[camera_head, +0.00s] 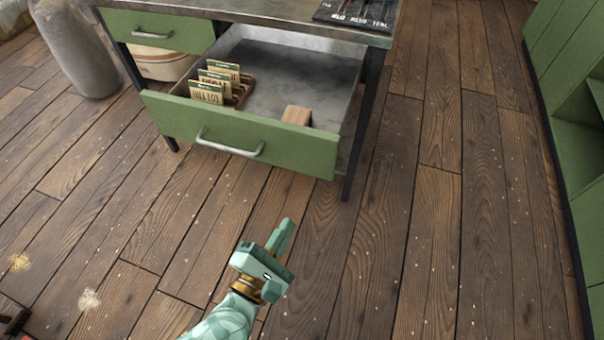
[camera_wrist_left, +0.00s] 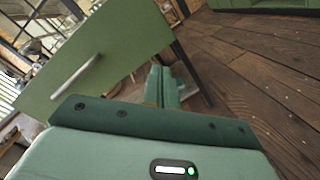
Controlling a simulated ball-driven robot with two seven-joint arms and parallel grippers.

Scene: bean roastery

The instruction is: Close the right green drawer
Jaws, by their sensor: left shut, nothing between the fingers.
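The right green drawer (camera_head: 240,135) is pulled well out of the desk in the head view. Its front has a pale metal handle (camera_head: 229,146). The drawer front (camera_wrist_left: 110,50) and its handle (camera_wrist_left: 76,76) also show tilted in the left wrist view. My left gripper (camera_head: 284,230) is in front of the drawer, below its front's right half in the picture, apart from it; its fingers are shut and empty. In the left wrist view its fingers (camera_wrist_left: 162,85) point toward the drawer front's lower right part. My right gripper is not in view.
The drawer holds several labelled card packets (camera_head: 213,85) in a wooden holder and a wooden block (camera_head: 296,116). A closed green drawer (camera_head: 155,30) is to the left. A grey vessel (camera_head: 75,45) stands at far left, a green cabinet (camera_head: 590,150) at right. The floor between is clear.

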